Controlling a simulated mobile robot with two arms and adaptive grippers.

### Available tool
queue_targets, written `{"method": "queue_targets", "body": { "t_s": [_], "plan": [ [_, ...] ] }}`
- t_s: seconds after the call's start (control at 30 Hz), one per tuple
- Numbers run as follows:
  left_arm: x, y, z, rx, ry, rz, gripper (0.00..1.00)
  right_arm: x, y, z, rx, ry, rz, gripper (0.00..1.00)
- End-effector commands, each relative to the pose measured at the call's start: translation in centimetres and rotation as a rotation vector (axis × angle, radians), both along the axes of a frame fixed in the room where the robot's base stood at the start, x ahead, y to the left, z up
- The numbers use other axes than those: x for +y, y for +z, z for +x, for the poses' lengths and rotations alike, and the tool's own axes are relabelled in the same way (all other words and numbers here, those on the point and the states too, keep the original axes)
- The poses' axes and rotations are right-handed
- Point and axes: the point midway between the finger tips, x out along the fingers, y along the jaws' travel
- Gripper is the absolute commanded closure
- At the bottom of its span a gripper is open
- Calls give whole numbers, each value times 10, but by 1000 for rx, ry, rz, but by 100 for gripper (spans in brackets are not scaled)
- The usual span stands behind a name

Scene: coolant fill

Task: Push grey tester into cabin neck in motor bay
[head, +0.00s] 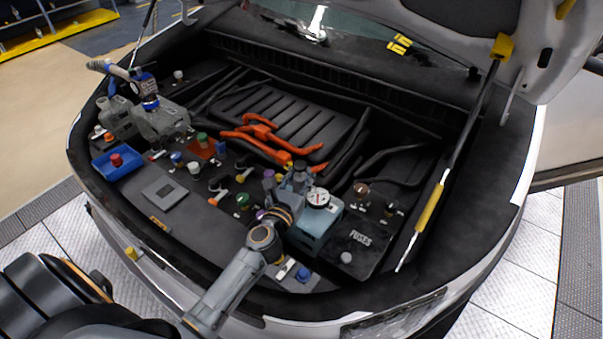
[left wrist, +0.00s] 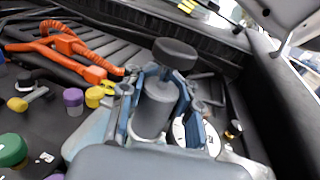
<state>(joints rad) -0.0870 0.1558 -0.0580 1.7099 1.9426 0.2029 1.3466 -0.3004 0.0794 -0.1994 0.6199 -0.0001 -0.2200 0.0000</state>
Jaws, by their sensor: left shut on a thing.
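My left gripper (head: 297,187) is over the pale blue tank (head: 312,236) at the front right of the motor bay. In the left wrist view its two fingers (left wrist: 160,112) are shut on the sides of the grey tester (left wrist: 154,108), a grey cylinder with a dark round top. The tester stands about upright; its top also shows in the head view (head: 300,167). Its lower end and the neck under it are hidden, so I cannot tell how deep it sits. A white dial gauge (head: 318,197) is beside the gripper. My right gripper is not in view.
A black fuse box (head: 357,243) is right of the tank. Orange cables (head: 262,137) run behind. Several coloured caps, a grey plate (head: 164,192) and a blue tray (head: 116,161) lie to the left. A strut with a yellow sleeve (head: 430,207) rises at the right.

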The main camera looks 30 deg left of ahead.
Motion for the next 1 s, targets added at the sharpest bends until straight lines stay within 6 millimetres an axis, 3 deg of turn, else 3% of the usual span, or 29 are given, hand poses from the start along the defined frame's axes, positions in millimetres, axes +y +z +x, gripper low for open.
{"method": "queue_targets", "body": {
  "t_s": [0.43,0.47,0.6,1.0],
  "plan": [
    [0,-11,0,-2,-1,-1,100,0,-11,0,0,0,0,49],
    [0,-9,0,-3,-1,-1,68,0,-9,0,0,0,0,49],
    [0,-9,0,-2,-1,0,41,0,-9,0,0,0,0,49],
    [-1,-12,-9,3,0,0,41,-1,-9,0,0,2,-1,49]
  ]
}}
